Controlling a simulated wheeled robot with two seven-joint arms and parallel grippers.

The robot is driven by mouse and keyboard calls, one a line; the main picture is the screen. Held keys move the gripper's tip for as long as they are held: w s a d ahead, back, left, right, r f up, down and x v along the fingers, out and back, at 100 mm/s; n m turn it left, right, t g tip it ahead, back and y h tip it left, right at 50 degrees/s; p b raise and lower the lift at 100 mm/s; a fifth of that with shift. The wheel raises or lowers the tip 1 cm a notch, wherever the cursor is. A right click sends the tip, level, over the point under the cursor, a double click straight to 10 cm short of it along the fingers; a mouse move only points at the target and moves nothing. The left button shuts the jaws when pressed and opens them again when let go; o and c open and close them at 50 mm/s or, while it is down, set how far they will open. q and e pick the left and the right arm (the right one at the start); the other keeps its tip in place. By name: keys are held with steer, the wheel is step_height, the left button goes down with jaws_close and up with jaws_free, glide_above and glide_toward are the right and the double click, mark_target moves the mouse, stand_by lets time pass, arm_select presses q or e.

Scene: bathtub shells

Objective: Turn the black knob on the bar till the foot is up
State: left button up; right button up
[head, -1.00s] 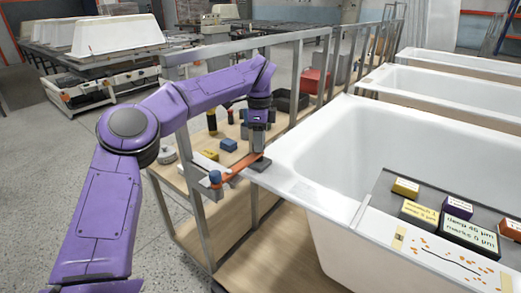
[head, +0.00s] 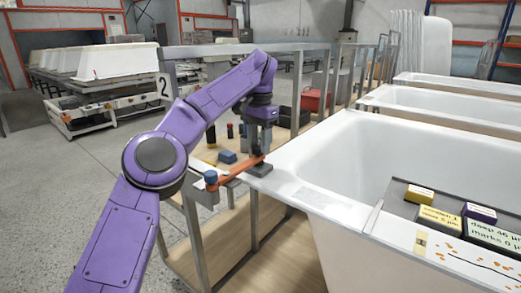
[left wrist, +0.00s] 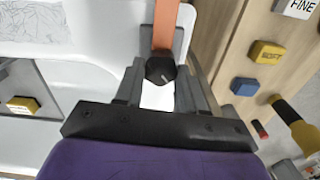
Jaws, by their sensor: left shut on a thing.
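An orange bar (head: 236,170) reaches from a metal frame with a blue knob (head: 211,177) to the near left rim of the white bathtub (head: 330,150). A flat dark pad (head: 260,170) lies at the bar's tub end, on the rim. My left gripper (head: 261,155) points down over that end. In the left wrist view the black knob (left wrist: 159,70), with a pale mark, sits on the orange bar (left wrist: 166,25) between the fingers of my left gripper (left wrist: 161,78), which is shut on it. The foot's underside is hidden. My right gripper is out of view.
A wooden bench behind the bar holds a blue block (head: 227,157), bottles and a black tray. A metal rail (head: 235,50) runs above the bench. A dark tray (head: 385,225) with labelled blocks lies across the tub. More tubs stand behind.

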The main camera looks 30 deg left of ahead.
arm_select(q)
steer(key=n, duration=0.1)
steer(key=n+b, duration=0.1)
steer(key=n, duration=0.1)
steer(key=n+b, duration=0.1)
steer(key=shift+f+n, duration=0.25)
steer(key=shift+n, duration=0.05)
steer(key=n, duration=0.2)
steer(key=shift+n, duration=0.4)
steer(key=shift+a+r+n, duration=0.1)
steer(key=shift+r+n, duration=0.05)
steer(key=shift+n, duration=1.25)
steer(key=o, duration=1)
steer(key=shift+o, duration=0.2)
steer(key=shift+r, duration=0.1)
